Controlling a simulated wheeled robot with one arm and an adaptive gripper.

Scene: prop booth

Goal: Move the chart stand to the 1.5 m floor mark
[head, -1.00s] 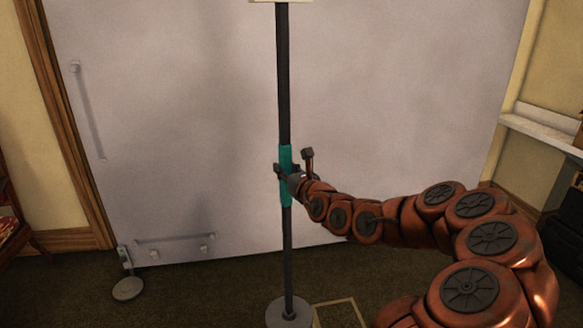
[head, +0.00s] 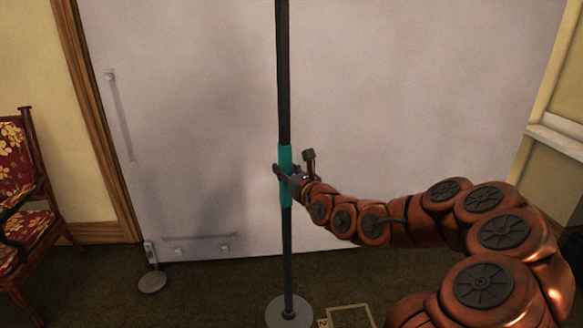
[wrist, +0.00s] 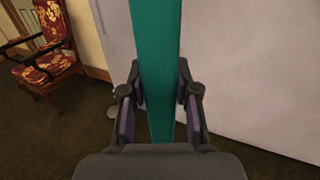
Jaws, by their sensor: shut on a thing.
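The chart stand (head: 285,85) is a dark upright pole with a teal grip sleeve and a round grey base (head: 289,312) on the carpet. Its top is out of view. My gripper (head: 286,173) is shut on the teal sleeve, which also fills the middle of the wrist view (wrist: 156,75) between the two fingers (wrist: 158,105). A pale square outline on the floor (head: 349,309) lies just right of the base, with a small label at its left corner. The label is too small to read surely.
A large pale panel (head: 400,90) stands behind the pole. A small round-based foot (head: 152,282) stands at its lower left. A red floral armchair (head: 25,215) is at the far left, and a white ledge (head: 556,140) is at the right.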

